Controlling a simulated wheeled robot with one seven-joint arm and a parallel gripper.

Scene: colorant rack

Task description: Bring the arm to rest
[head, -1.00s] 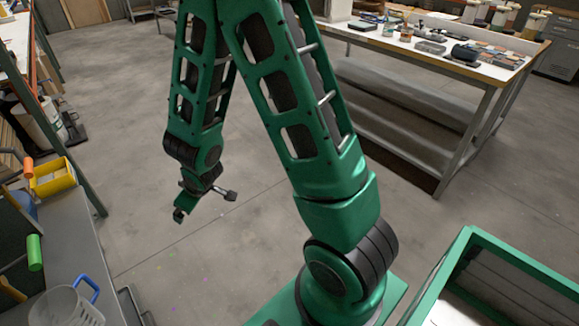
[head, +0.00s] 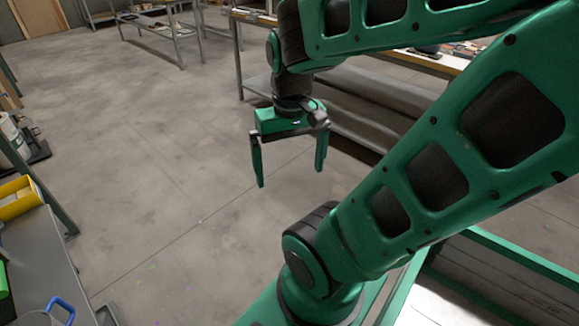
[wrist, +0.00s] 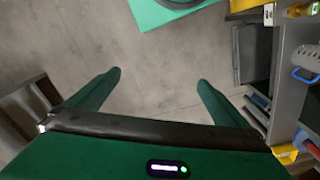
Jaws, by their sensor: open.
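My gripper (head: 289,178) hangs from my green arm over bare concrete floor, fingers pointing down. Its two green fingers are spread wide apart with nothing between them. The wrist view also shows my gripper (wrist: 160,80) open and empty, with grey floor between and beyond the fingertips. My arm is bent, with its upper links crossing the right side of the head view.
A grey bench (head: 48,262) with a yellow bin (head: 18,198) and a blue-handled container (head: 58,312) stands at left. A workbench (head: 385,110) is behind my arm, partly hidden. Another table (head: 160,28) stands at the back. The floor (head: 150,130) between is clear.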

